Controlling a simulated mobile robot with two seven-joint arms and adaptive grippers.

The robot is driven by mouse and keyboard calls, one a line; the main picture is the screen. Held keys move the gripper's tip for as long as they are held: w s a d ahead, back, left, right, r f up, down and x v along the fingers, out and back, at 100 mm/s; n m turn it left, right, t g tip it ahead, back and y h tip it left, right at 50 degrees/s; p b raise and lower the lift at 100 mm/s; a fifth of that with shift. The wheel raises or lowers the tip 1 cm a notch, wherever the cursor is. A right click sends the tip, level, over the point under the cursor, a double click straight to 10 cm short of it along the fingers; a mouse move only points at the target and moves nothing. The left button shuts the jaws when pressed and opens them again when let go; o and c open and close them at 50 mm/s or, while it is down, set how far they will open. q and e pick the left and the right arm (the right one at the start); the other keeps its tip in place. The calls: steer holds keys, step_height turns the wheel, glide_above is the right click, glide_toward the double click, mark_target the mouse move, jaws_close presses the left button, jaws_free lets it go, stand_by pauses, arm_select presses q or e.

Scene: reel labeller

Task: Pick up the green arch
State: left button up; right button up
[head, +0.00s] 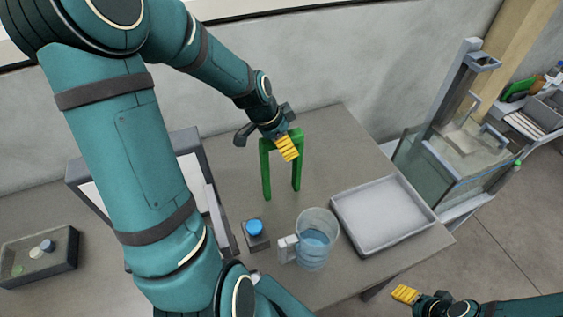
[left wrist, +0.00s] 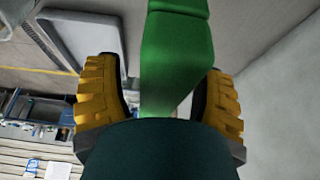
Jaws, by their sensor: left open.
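The green arch (head: 297,172) stands upright on the grey table, with its two legs down. My left gripper (head: 286,147) is at the top bar of the arch and covers part of it. In the left wrist view the green arch (left wrist: 176,50) lies between the two yellow fingers of my left gripper (left wrist: 162,95). The fingers are open, with the green bar between them; contact is hard to tell. My right gripper (head: 406,294) is at the lower right, away from the arch, and its finger opening cannot be made out.
A glass mug (head: 316,240) with blue liquid, a blue button on a dark box (head: 255,232) and a light tray (head: 384,214) stand in front of the arch. A glass tank (head: 430,170) is at the right. A wall is behind the table.

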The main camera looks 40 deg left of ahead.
arm_select(q)
steer(key=shift+f+b, duration=0.15)
steer(key=shift+b, duration=0.15)
stand_by(0.4)
jaws_close()
